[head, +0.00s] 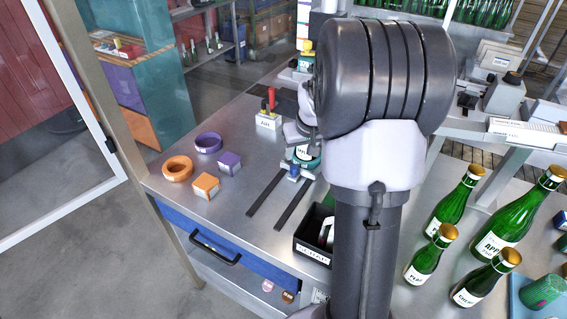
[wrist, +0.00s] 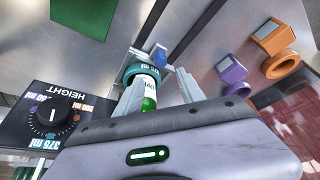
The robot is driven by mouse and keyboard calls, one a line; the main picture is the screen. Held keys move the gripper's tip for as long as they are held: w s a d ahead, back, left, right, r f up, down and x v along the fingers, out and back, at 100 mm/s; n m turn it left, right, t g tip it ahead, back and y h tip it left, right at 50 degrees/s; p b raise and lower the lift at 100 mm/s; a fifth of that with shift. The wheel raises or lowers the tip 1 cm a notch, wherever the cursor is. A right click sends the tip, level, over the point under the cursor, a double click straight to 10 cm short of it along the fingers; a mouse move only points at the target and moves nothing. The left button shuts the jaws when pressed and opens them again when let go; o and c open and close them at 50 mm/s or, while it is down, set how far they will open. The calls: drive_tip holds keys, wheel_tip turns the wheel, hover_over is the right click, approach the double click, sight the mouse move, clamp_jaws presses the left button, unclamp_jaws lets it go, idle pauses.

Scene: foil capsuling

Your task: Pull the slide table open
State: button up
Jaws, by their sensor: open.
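The slide table is a teal round holder (head: 311,164) with a small blue-and-grey handle (head: 292,173) on its front side. It sits at the far end of two dark parallel rails (head: 265,193) on the steel bench. In the wrist view the teal holder (wrist: 131,71) and the blue handle (wrist: 159,56) show beyond my fingers. A green bottle with a white label (wrist: 149,86) stands at the holder. My gripper (wrist: 159,76) is open, its two pale fingers apart around the line of sight to the bottle. Whether they touch anything cannot be told. My arm hides part of the holder in the head view.
An orange ring (head: 177,169), a purple ring (head: 208,143) and two small boxes lie left of the rails. A black bin (head: 312,238) stands at their near end. Several green bottles stand at right. In the wrist view, a HEIGHT dial panel (wrist: 75,110) is left. The rails look clear.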

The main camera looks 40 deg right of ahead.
sight(294, 167)
drive_tip(key=b+x, duration=0.1)
drive_tip(key=x, duration=0.9)
drive_tip(key=shift+w+a+b, duration=0.1)
drive_tip(key=shift+b, duration=0.3)
clamp_jaws()
idle(0.6)
